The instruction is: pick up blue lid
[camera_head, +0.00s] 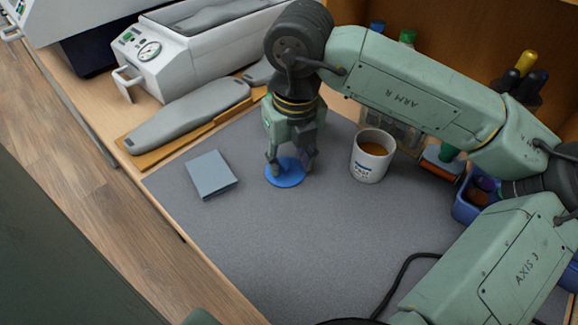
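The blue lid (285,178) is a flat round disc lying on the grey mat (290,240), left of the white mug. My gripper (291,166) points down right over the lid, with its fingers spread apart. One fingertip is at the lid's left side and the other is at its right edge. The gripper covers the back part of the lid. I cannot tell whether the fingertips touch the lid or the mat.
A white mug (368,163) with brown liquid stands just right of my gripper. A grey-blue notebook (211,174) lies to the left. Grey insole forms (190,115) and a white machine with a gauge (160,60) are behind. The front of the mat is mostly clear, with a black cable (400,268) at right.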

